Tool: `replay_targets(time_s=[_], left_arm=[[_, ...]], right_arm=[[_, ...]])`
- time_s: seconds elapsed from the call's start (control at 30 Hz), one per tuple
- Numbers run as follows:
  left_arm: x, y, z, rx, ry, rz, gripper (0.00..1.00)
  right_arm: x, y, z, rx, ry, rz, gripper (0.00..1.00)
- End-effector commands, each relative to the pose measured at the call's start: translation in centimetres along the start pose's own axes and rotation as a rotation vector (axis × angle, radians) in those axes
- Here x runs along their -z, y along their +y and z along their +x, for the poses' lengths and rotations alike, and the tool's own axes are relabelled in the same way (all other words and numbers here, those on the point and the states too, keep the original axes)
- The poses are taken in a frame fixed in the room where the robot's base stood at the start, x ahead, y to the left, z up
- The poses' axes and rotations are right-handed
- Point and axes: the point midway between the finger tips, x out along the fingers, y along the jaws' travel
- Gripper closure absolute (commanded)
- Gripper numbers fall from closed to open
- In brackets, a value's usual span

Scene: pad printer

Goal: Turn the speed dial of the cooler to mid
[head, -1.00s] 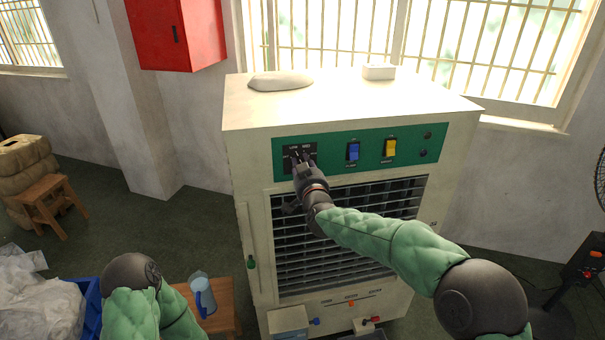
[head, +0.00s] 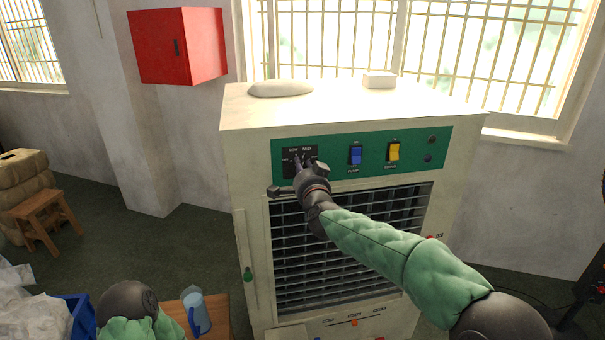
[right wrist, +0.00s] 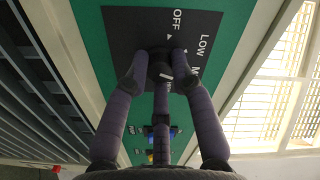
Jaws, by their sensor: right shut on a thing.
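The cooler (head: 335,110) is a large cream cabinet with a green control panel (head: 430,147) across its upper front. In the head view my right gripper (head: 300,170) covers most of the dial. The dial's exact setting is hard to tell. My left gripper is not in view.
A blue switch (head: 355,155) and a yellow switch (head: 393,151) sit right of the dial. A louvred grille (head: 345,265) lies below. A red wall box (head: 165,48) hangs at the back left. A blue jug (head: 195,312) stands on a stool at the lower left.

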Motion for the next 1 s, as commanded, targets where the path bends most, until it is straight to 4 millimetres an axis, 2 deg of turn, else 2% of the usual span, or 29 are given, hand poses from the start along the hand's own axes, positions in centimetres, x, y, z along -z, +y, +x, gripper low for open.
replay_targets(time_s=[0.03,0.67,0.7,0.77,1.0], left_arm=[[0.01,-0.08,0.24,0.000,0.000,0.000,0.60],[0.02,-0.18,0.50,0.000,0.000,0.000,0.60],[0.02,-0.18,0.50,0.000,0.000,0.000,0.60],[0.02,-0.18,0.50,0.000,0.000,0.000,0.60],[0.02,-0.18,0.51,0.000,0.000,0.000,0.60]], right_arm=[[0.56,-0.29,-0.02,0.006,0.011,0.017,1.00],[0.72,-0.32,-0.01,0.005,0.012,0.068,1.00],[0.72,-0.31,-0.01,0.005,0.012,0.068,0.69],[0.70,-0.30,-0.01,0.005,0.012,0.067,0.53],[0.35,-0.11,0.00,0.002,0.006,0.066,0.52]])
